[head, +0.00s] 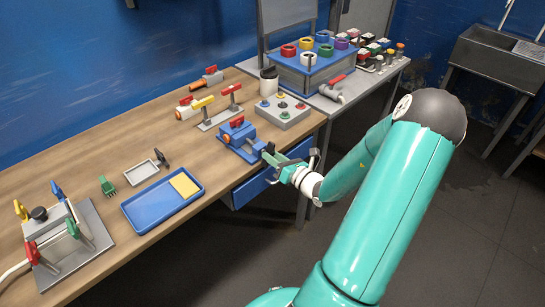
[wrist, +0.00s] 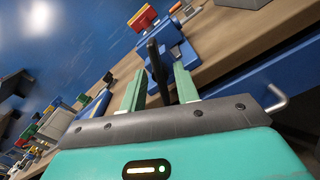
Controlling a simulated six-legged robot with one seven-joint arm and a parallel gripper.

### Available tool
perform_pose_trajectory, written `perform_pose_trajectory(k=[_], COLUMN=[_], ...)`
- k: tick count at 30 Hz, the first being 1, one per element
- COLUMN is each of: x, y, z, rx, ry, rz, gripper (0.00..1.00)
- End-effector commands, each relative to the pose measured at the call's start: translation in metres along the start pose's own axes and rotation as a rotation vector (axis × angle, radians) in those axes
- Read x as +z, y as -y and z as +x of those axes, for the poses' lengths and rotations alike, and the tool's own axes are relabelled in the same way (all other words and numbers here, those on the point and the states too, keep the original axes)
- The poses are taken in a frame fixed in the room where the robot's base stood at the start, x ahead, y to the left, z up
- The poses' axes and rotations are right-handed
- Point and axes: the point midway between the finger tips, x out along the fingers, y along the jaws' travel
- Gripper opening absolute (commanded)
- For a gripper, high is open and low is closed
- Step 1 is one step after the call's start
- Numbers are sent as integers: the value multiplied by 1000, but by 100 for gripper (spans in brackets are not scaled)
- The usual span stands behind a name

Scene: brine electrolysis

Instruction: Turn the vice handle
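The blue vice (head: 243,143) with a red piece at its top is fixed near the front edge of the wooden bench. It also shows in the wrist view (wrist: 178,45). Its dark handle (wrist: 155,62) points toward me, and in the head view it is partly covered by my gripper (head: 276,164). In the wrist view my gripper (wrist: 160,78) has its two green fingers apart, one on each side of the handle. Narrow gaps seem to show beside the handle; I cannot tell whether either finger touches it.
A blue drawer (head: 255,187) with a metal handle (wrist: 278,98) is below the vice. A grey box with coloured knobs (head: 283,111) stands behind it. A blue tray (head: 143,212) with a yellow block lies to the left. Floor in front is clear.

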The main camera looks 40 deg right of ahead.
Motion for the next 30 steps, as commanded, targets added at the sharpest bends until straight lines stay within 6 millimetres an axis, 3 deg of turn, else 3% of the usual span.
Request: perform_pose_trajectory(k=[10, 15, 30], x=[0, 0, 0], y=[-1, -1, -2], z=[6, 6, 6], rx=[0, 0, 1], ry=[0, 0, -1], rz=[0, 0, -69], gripper=[31, 0, 0])
